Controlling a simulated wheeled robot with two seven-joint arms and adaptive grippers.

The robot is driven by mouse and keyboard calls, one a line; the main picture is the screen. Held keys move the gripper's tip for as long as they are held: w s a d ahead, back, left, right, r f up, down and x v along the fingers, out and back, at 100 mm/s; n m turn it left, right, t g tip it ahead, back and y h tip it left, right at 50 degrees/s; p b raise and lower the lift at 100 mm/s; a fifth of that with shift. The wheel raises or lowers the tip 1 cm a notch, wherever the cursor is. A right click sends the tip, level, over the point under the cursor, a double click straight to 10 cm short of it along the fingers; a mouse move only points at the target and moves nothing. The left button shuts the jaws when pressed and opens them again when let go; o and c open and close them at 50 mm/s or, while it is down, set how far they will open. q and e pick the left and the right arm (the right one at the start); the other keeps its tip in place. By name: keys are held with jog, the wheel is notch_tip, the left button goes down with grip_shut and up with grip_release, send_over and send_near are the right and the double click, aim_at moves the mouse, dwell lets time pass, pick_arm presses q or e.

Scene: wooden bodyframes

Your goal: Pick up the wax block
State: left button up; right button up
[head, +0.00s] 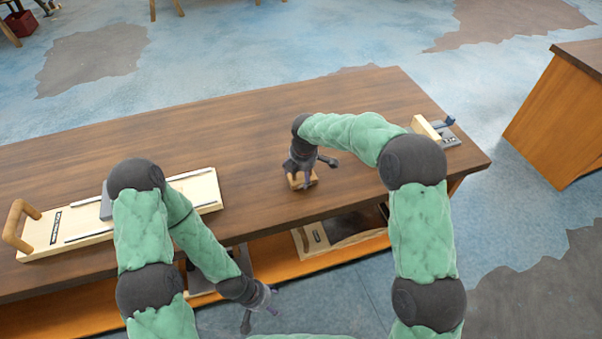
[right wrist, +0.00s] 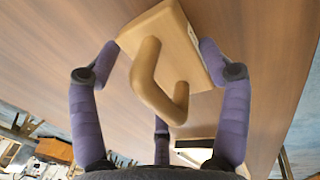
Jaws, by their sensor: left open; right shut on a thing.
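A small tan block with a curved handle (head: 309,179) is under my right gripper (head: 300,173) on the table's near side. In the right wrist view the block (right wrist: 190,50) is pale, with the handle toward the camera and a fingertip at each side. My right gripper (right wrist: 157,62) is shut on it. I cannot tell whether it touches the tabletop. No label is readable, so I cannot be sure it is the wax block. My left gripper (head: 260,308) is open and empty, low in front of the table's near edge.
The wooden table (head: 240,130) is clear around the block. A long pale board with a handle (head: 90,226) lies at left. A pale piece with a metal fixture (head: 426,127) stands at the right end. Items sit on the lower shelf (head: 325,263).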

notch_tip(320, 180, up, 3)
jog(key=shift+a+r+p, duration=0.1)
jog(key=shift+p, duration=0.55)
jog(key=s+r, duration=0.1)
jog(key=s+a+r+p, duration=0.1)
jog(key=s+r, duration=0.1)
jog(key=s+r+p, duration=0.1)
jog(key=r, duration=0.1)
jog(key=shift+s+a+r, duration=0.1)
jog(key=shift+s+a, duration=0.05)
jog(key=shift+a, duration=0.25)
jog(key=s+a+r+p, duration=0.2)
jog(key=s+a+r, duration=0.1)
jog(key=s, duration=0.5)
jog(key=shift+s+a+r, duration=0.25)
jog(key=shift+a+r, duration=0.1)
jog(key=shift+r, duration=0.05)
